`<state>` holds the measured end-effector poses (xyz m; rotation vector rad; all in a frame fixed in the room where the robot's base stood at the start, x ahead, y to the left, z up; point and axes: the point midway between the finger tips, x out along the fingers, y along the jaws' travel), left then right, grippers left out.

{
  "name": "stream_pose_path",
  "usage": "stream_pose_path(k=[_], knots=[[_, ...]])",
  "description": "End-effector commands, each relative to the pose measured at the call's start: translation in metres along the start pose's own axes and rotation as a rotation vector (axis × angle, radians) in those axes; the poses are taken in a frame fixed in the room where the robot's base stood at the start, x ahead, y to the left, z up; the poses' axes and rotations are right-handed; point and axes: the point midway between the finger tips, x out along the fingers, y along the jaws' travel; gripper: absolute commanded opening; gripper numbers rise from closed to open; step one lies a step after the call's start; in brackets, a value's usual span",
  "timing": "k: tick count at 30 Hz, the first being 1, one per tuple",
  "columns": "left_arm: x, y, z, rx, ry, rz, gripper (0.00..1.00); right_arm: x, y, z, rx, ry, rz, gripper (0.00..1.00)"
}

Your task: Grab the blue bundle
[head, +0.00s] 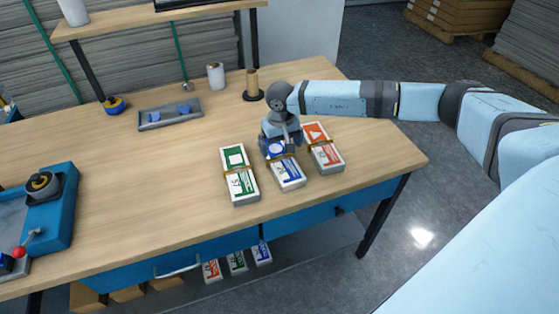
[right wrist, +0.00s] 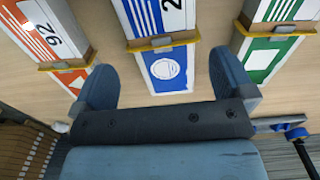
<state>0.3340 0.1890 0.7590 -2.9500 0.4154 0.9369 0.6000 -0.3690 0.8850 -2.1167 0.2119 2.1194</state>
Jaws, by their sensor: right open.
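Three banded bundles lie side by side on the wooden table: green (head: 239,177), blue (head: 289,175) and orange (head: 325,150). The blue bundle is in the middle, with a white circle on its blue end. My right gripper (head: 279,145) is over the far end of the blue bundle. In the right wrist view its open fingers (right wrist: 168,85) stand on either side of the blue bundle's end (right wrist: 163,68), with gaps on both sides. The orange bundle (right wrist: 46,35) and green bundle (right wrist: 274,40) flank it there. My left gripper is not in view.
A grey tray (head: 170,115) with blue pieces, a white roll (head: 215,76) and a brown spool (head: 252,84) stand behind the bundles. A blue machine (head: 45,215) is at the left. More bundles (head: 237,262) lie below the table. The table's middle left is clear.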

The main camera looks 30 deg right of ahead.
Motion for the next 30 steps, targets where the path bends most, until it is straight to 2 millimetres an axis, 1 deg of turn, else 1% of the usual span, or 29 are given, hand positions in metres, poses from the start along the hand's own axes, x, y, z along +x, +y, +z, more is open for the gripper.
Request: stream_pose_path(k=[8, 13, 16, 18, 23, 26, 27, 29, 30], knots=[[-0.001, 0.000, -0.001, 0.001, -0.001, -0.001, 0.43, 0.018, -0.001, 0.001, 0.001, -0.002, 0.000, 1.00], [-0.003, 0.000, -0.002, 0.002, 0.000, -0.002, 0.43, 0.044, -0.002, 0.001, 0.003, -0.003, -0.001, 1.00], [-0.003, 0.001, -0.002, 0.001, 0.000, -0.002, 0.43, 0.056, -0.002, 0.001, 0.002, -0.001, -0.001, 1.00], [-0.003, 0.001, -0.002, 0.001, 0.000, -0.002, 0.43, 0.059, -0.002, 0.000, 0.002, 0.001, -0.001, 1.00], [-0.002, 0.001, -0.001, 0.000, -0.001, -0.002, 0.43, 0.059, -0.002, 0.000, 0.002, 0.001, -0.002, 1.00], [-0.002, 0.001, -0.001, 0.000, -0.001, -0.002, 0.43, 0.059, -0.002, 0.000, 0.002, 0.001, -0.002, 0.79], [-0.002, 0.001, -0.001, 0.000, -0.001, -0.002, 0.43, 0.059, -0.002, 0.000, 0.002, 0.001, -0.001, 0.70], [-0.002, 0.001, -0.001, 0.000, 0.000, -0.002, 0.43, 0.059, -0.002, 0.000, 0.002, 0.001, -0.001, 0.56], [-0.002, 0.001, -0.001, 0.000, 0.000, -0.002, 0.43, 0.059, -0.002, 0.000, 0.002, 0.001, -0.001, 0.47]])
